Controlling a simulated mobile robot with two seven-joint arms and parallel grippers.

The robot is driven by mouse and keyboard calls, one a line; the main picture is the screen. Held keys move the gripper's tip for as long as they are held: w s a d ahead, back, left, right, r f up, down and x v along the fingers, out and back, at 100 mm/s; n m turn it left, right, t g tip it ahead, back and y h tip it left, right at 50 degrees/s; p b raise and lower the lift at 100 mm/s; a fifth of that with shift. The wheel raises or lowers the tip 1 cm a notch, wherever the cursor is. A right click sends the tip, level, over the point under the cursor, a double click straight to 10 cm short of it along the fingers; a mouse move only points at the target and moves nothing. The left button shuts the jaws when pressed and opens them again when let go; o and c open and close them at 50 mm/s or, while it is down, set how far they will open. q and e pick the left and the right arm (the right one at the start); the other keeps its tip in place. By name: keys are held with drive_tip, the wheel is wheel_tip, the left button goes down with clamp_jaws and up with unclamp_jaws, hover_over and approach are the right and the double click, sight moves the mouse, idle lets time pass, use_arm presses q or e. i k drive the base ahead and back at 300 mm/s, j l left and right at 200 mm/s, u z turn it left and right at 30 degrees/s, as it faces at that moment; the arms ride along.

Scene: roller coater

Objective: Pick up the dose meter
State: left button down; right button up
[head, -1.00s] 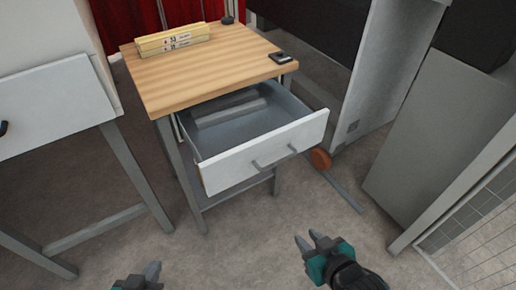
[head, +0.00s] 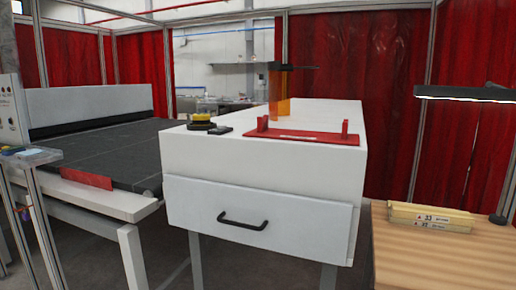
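I cannot say for certain which thing is the dose meter. A small flat dark device (head: 220,131) lies on the white cabinet's top near its left front corner. The small dark device on the wooden table in the earlier picture is out of view now. Neither of my grippers is in view.
The white cabinet (head: 260,160) has a shut drawer with a black handle (head: 242,221). A red bracket (head: 303,137) and an orange translucent piece (head: 280,92) are on top.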

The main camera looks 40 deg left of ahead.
sight(198, 119)
drive_tip(key=j+u, duration=0.15)
drive_tip(key=u, duration=1.5)
drive_tip(key=i+j+z, duration=0.1)
drive_tip(key=j, duration=0.2)
drive_tip(key=i, duration=0.05)
